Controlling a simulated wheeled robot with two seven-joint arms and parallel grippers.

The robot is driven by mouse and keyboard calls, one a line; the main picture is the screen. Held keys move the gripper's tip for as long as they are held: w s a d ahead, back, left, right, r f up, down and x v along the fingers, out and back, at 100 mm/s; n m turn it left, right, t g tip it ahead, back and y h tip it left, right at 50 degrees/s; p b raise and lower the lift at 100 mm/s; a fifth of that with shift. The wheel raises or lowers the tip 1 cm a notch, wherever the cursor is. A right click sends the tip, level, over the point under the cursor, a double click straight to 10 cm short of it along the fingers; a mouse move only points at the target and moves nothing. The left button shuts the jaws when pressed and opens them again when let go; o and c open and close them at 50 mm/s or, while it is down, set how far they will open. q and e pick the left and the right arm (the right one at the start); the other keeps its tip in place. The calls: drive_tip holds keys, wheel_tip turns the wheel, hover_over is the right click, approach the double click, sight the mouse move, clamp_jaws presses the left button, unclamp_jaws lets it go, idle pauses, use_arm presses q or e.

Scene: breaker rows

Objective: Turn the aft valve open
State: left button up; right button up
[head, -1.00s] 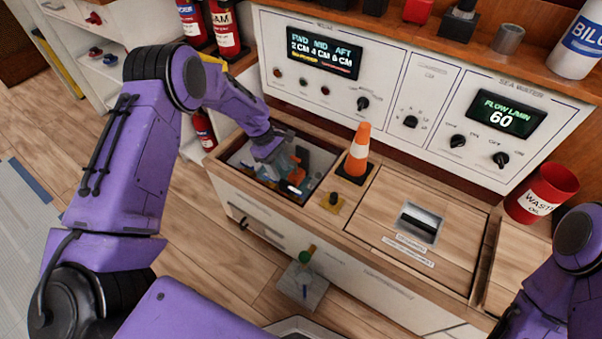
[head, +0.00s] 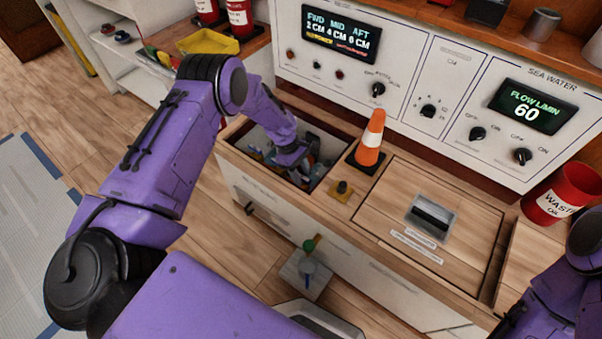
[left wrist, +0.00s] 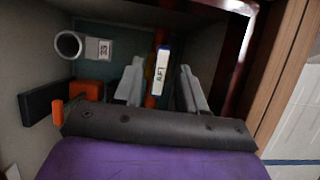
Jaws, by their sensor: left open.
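The left wrist view shows a white tag reading AFT (left wrist: 160,76) with a blue top edge, in front of a red-orange upright part. The tag lies between the two spread fingers of my left gripper (left wrist: 160,88), with a gap on each side. I cannot tell how the valve handle is turned. In the head view my left gripper (head: 295,157) is down inside the open bay (head: 328,140) in the bench top, and its arm hides part of the bay. Of my right arm only a part shows at the lower right; its gripper is out of view.
A closed hatch (head: 395,205) lies to the right. Inside the bay, a grey pipe end (left wrist: 69,45) and an orange block (left wrist: 88,90) are left of the fingers.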

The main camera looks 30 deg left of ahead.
use_arm(q)
clamp_jaws()
drive_tip(key=shift+m, duration=0.4)
drive_tip(key=m+g+b, duration=0.1)
drive_tip(key=m, duration=0.2)
drive_tip(key=shift+w+f+b, duration=0.1)
drive_tip(key=shift+w+b, duration=0.05)
drive_tip(key=shift+b, duration=0.25)
drive_tip(key=m+g, duration=0.1)
drive_tip(key=m, duration=0.1)
drive_tip(key=m+y+b, duration=0.1)
drive_tip(key=m, duration=0.1)
drive_tip(key=shift+w+d+m+g+y+b, duration=0.1)
drive_tip(key=shift+m+g+y+b, duration=0.2)
drive_tip(key=shift+g, duration=0.1)
drive_tip(key=m, duration=0.2)
drive_tip(key=m+y+b, duration=0.1)
drive_tip(key=m, duration=0.1)
drive_tip(key=shift+w+d+m+g+y, duration=0.1)
drive_tip(key=shift+d+m+g+y, duration=0.05)
drive_tip(key=shift+m+g+y, duration=0.2)
drive_tip(key=m+y, duration=0.1)
drive_tip(key=m, duration=0.3)
drive_tip(key=shift+d+m+y, duration=0.15)
drive_tip(key=shift+m+y, duration=0.2)
